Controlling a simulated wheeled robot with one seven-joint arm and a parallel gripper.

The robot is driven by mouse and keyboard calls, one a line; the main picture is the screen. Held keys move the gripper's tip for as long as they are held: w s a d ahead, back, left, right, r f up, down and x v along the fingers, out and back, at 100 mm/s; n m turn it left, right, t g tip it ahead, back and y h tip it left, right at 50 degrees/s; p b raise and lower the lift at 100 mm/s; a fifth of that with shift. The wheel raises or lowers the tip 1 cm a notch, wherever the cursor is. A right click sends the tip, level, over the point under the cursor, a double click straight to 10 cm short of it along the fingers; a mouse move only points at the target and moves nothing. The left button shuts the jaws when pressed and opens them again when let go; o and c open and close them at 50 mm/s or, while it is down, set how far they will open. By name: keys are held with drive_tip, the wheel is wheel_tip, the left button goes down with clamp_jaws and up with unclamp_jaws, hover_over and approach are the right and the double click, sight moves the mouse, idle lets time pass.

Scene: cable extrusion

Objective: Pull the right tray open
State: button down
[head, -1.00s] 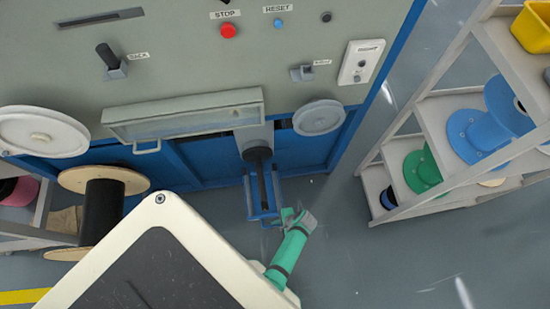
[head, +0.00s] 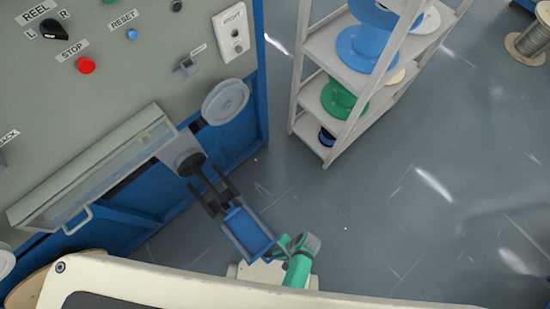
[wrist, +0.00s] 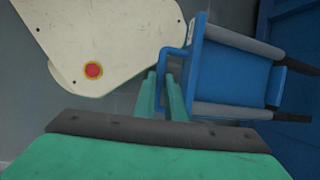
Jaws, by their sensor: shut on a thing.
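The right tray (head: 247,231) is a small blue box standing well out from the machine front on two dark rails (head: 212,187). In the wrist view the tray (wrist: 232,72) lies to the right, with grey side rails. Its blue handle (wrist: 163,60) sticks out at the near end. My gripper (head: 284,245) is at the tray's outer end. In the wrist view my gripper's green fingers (wrist: 161,82) are closed at the handle. The exact contact is partly hidden by the fingers.
The grey machine panel with a red stop button (head: 86,65) is at upper left. A shelf rack (head: 304,75) with blue and green spools stands beyond the tray. The floor (head: 420,220) to the right is clear.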

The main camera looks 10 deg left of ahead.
drive_tip(key=shift+s, duration=0.1)
drive_tip(key=c, duration=1.8)
unclamp_jaws()
drive_tip(key=shift+r, duration=0.1)
drive_tip(key=v, duration=1)
drive_tip(key=shift+d+r, duration=0.2)
drive_tip(key=shift+r, duration=0.05)
